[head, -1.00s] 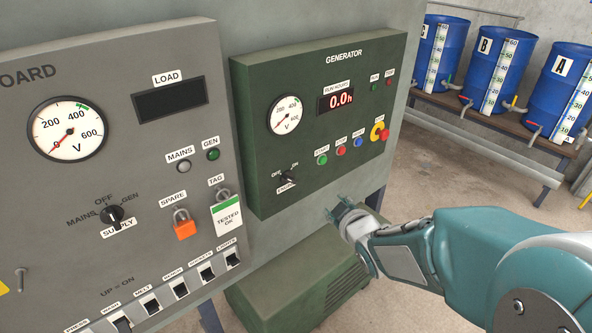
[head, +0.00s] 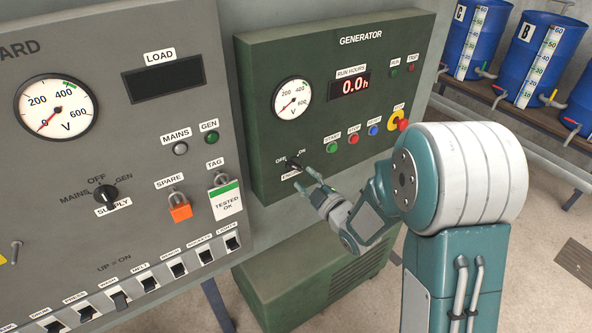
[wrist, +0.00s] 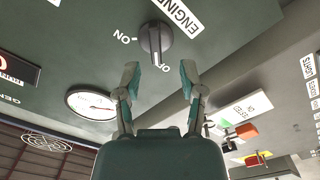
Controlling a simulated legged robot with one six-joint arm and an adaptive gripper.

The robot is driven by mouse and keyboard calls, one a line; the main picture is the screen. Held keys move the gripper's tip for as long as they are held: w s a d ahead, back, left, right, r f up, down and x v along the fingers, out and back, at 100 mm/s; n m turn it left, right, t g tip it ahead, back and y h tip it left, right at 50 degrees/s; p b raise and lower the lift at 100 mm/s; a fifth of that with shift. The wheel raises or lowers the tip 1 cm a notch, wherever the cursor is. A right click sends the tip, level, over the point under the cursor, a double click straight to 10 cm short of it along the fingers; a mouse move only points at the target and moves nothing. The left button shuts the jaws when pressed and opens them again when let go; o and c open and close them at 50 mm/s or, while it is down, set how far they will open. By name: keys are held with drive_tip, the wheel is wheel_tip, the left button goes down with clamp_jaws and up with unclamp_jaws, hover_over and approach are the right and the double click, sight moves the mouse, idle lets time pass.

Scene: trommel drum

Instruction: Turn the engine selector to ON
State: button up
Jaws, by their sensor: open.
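The engine selector (head: 292,165) is a small black knob low on the left of the dark green generator panel (head: 375,60). Its OFF and ON labels sit above it and the ENGINE label below. In the wrist view, which is turned over, the knob (wrist: 156,40) shows just past my fingertips, and its white line points toward OFF. My gripper (head: 308,181) is open and empty, just right of and below the selector in the head view. In the wrist view the gap between the fingers (wrist: 160,77) lines up roughly with the knob. I see no contact.
Start, stop and other buttons (head: 353,139) and a red-and-yellow stop button (head: 403,124) lie right of the selector. The grey switchboard (head: 140,120) with a supply selector (head: 105,196) and an orange padlock (head: 180,211) is to the left. A green housing (head: 310,285) stands below.

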sight(298, 169)
drive_tip(key=w, duration=0.1)
drive_tip(key=w+a, duration=0.1)
drive_tip(key=w, duration=0.1)
drive_tip(key=shift+w+a, duration=0.3)
drive_tip(key=shift+a, duration=0.45)
drive_tip(key=shift+d, duration=0.2)
clamp_jaws()
drive_tip(key=shift+d, duration=0.1)
